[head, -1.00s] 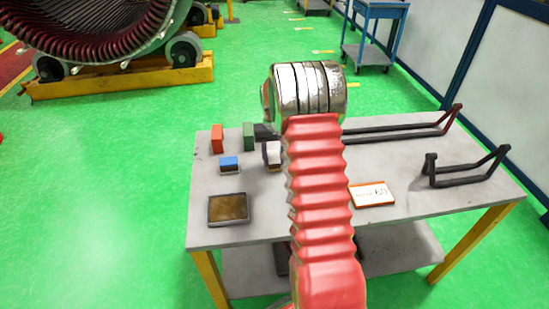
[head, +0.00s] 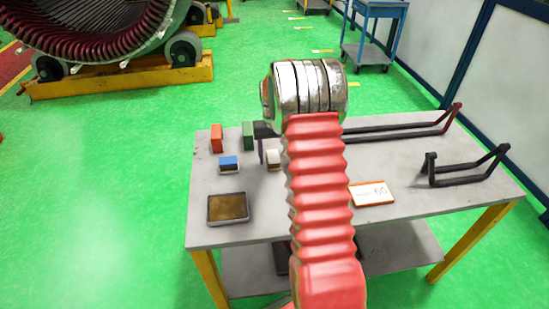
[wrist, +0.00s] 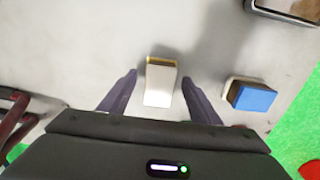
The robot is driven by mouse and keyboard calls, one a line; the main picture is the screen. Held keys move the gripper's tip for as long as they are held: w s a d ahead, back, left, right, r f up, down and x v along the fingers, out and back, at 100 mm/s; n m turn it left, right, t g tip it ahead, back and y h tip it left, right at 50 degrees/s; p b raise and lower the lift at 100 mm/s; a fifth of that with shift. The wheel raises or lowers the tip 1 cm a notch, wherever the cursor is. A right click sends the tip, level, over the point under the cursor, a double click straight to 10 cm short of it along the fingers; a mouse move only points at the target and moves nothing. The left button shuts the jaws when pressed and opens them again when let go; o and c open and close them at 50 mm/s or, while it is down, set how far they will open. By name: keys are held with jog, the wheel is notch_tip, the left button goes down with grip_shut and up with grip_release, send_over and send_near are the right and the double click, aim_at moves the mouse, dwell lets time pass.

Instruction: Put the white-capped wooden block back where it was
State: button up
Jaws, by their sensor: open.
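The white-capped wooden block (wrist: 160,82) stands on the grey table between my gripper's two fingers in the wrist view, with a visible gap on each side. Its wooden edge shows along the top of the picture. In the head view the white-capped block (head: 273,159) is partly hidden behind my red-sleeved arm. My gripper (wrist: 158,88) is open around the block and touches it on neither side that I can see. In the head view only a thin part of a finger (head: 262,151) shows.
A blue-capped block (head: 229,163) stands left of the white-capped one. Red (head: 217,138) and green (head: 249,136) blocks stand behind. A shallow tray (head: 228,208) lies at the front left, a label card (head: 371,193) at the right. Dark coil bars (head: 465,174) lie on the right side.

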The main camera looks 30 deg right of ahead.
aim_at(272, 157)
notch_tip(272, 157, up, 11)
dwell(0.4)
jog(key=shift+r, duration=0.1)
dwell(0.4)
jog(key=s+a+r+n+t, duration=0.1)
jog(key=s+a+r, duration=0.55)
jog(key=a, duration=0.25)
jog(key=s+a+r+n+t, duration=0.2)
jog(key=s+a+r, duration=0.3)
jog(key=a+r, duration=0.25)
jog(key=s+a+f+n+t, duration=0.1)
jog(key=s+a, duration=0.4)
jog(key=s, duration=0.3)
jog(key=s+a+f+n+t, duration=0.1)
jog(key=s+a, duration=0.5)
jog(key=s, duration=0.3)
jog(key=shift+s+a+t, duration=0.3)
